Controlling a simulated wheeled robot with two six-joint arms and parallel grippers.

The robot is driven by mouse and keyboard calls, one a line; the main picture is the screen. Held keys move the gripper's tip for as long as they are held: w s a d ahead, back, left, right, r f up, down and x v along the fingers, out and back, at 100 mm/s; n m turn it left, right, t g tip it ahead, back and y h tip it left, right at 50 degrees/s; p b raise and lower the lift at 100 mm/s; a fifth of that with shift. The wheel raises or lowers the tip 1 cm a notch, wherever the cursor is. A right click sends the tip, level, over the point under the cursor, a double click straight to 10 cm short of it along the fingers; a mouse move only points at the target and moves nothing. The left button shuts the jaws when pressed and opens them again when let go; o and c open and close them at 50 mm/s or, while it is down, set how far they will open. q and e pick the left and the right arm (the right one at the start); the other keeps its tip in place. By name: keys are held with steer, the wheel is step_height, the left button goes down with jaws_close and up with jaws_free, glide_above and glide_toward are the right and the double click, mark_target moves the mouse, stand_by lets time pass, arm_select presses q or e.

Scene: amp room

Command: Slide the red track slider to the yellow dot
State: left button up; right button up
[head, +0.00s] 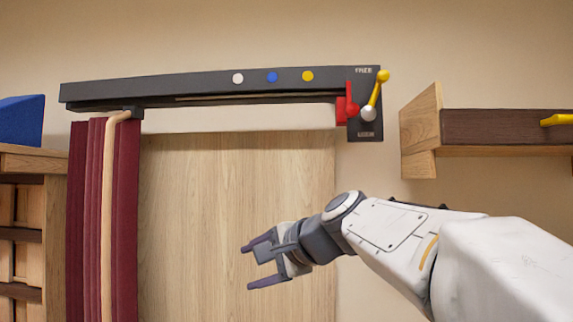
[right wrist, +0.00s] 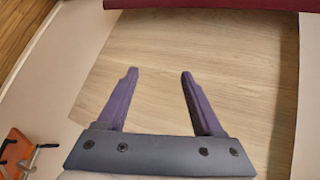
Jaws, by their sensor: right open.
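The red track slider (head: 347,106) sits at the right end of the dark track (head: 210,90), which is mounted on the wall. The yellow dot (head: 307,76) is on the track's face, left of the slider; a blue dot (head: 272,77) and a white dot (head: 238,78) lie further left. My right gripper (head: 247,267) is open and empty, well below the track and left of the slider, touching nothing. Its two spread fingers also show in the right wrist view (right wrist: 158,74), with bare wood panel between them. My left gripper is not in view.
A lever with a yellow knob (head: 382,76) stands right beside the slider. A burgundy curtain (head: 88,220) hangs at the track's left end. A wooden panel (head: 200,200) is behind my gripper. A wall shelf (head: 421,120) juts out at right. Space below the track is free.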

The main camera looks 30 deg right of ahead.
steer(key=s+d+r+m+t+h, duration=0.2)
steer(key=d+r+m+t+h, duration=0.3)
steer(key=d+r, duration=0.9)
steer(key=m+t+h+p, duration=0.2)
steer(key=m+t+h, duration=0.15)
steer(key=m, duration=0.35)
glide_toward(354, 108)
steer(key=w, duration=0.2)
steer(key=shift+g, duration=0.35)
steer(key=p+x, duration=0.1)
steer(key=x, duration=0.2)
steer(key=p+x, duration=0.2)
steer(key=x, duration=0.1)
steer(key=r+p+x, duration=0.1)
steer(key=x, duration=0.2)
steer(key=shift+s+d, duration=0.2)
steer(key=shift+w+d+f+p, duration=0.1)
steer(key=shift+w+p, duration=0.25)
steer(key=shift+w, duration=0.05)
jaws_close()
